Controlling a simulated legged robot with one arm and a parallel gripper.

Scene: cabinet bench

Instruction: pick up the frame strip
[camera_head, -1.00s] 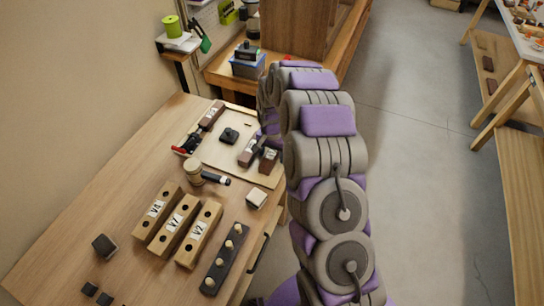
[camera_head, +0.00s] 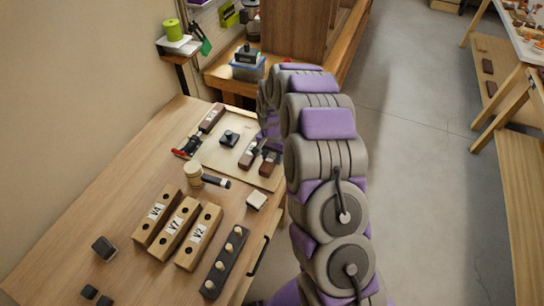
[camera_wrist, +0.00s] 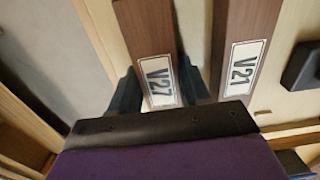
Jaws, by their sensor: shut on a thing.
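In the wrist view a dark brown wooden strip labelled V27 (camera_wrist: 158,75) stands between the two dark fingers of my gripper (camera_wrist: 157,92), which is shut on it. A like strip labelled V21 (camera_wrist: 245,55) lies beside it to the right, apart from the fingers. In the head view the V27 strip (camera_head: 270,164) is at the right edge of the pale board, with the V21 strip (camera_head: 249,154) to its left. My arm partly hides my gripper there. I cannot tell whether the held strip is clear of the board.
The pale board (camera_head: 215,158) also carries a black block (camera_head: 229,138) and another brown strip (camera_head: 211,118). A mallet (camera_head: 205,177), a small pale block (camera_head: 256,200), labelled wooden blocks (camera_head: 178,226) and a pegged dark rail (camera_head: 225,262) are nearer. Open floor lies right.

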